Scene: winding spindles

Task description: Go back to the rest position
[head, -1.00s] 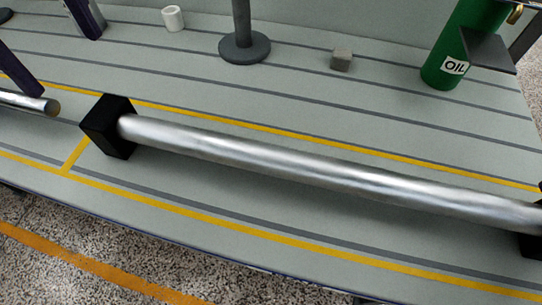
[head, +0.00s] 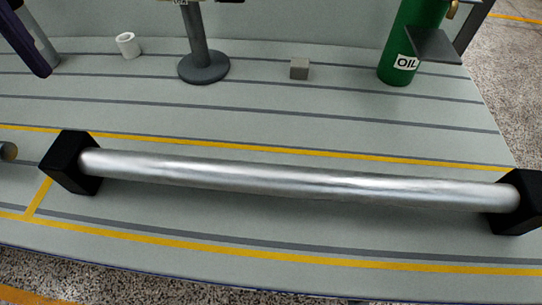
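A long, shiny metal spindle (head: 300,184) lies across the middle of the head view. Its left end meets a black block (head: 68,163) and its right end meets another black block (head: 519,203), cut off by the right edge. The end of a second metal rod (head: 8,151) shows at the left edge; the rest of it is out of view. Neither of my grippers is in the picture.
Behind the spindle stand a green oil bottle (head: 408,35), a small grey cube (head: 299,69), a round-based grey post (head: 203,65) and a white ring (head: 127,45). A dark purple bar (head: 24,40) stands at upper left. Yellow and grey lines mark the otherwise clear surface.

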